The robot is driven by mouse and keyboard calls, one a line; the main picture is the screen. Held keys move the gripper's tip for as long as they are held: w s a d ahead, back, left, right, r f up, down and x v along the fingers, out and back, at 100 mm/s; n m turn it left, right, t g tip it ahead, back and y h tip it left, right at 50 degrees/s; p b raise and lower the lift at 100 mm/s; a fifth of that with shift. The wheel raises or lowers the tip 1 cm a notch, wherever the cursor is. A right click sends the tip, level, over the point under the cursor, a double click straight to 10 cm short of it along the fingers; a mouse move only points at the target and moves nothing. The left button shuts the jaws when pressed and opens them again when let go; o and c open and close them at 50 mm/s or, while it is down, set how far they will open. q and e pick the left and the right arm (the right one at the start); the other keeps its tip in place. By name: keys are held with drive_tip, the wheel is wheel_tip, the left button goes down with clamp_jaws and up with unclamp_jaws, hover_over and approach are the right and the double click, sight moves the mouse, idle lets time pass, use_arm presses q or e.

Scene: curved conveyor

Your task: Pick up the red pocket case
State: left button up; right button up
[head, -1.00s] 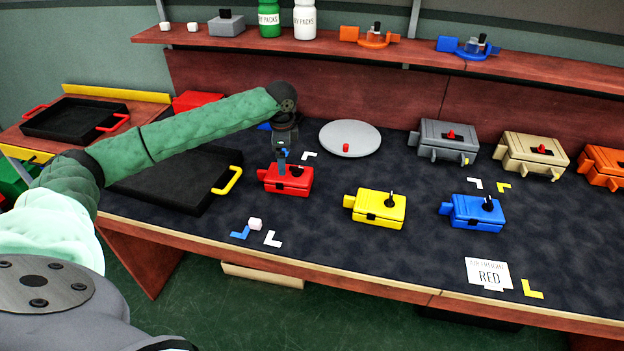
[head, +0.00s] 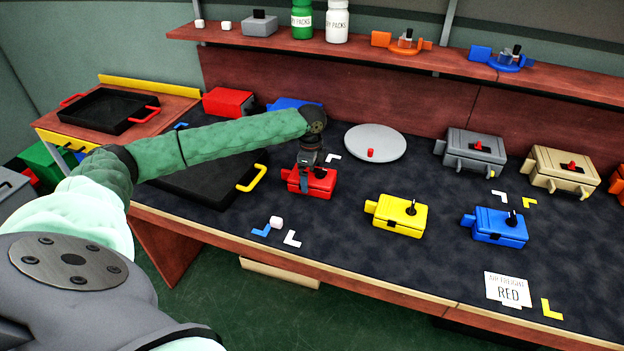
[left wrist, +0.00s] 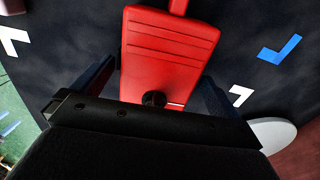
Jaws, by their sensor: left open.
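The red pocket case (head: 318,186) sits on the dark worktop, just right of the black tray with yellow handles. It has a dark knob on top and a red tab at its left end. My left gripper (head: 307,178) is over the case, pointing down. In the left wrist view the red case (left wrist: 165,55) lies between the two open fingers (left wrist: 155,85), one on each side of it. I cannot tell whether the fingers touch its sides. My right gripper is not in view.
A yellow case (head: 398,215) and a blue case (head: 497,227) stand to the right. A grey disc (head: 375,143) lies behind. The black tray (head: 185,182) is at the left. A card reading RED (head: 508,289) lies at the front right. Worktop in front is mostly clear.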

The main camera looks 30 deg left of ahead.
use_arm(q)
wheel_tip(320, 180, down, 2)
drive_tip(key=c, duration=1)
drive_tip(key=shift+r, duration=0.1)
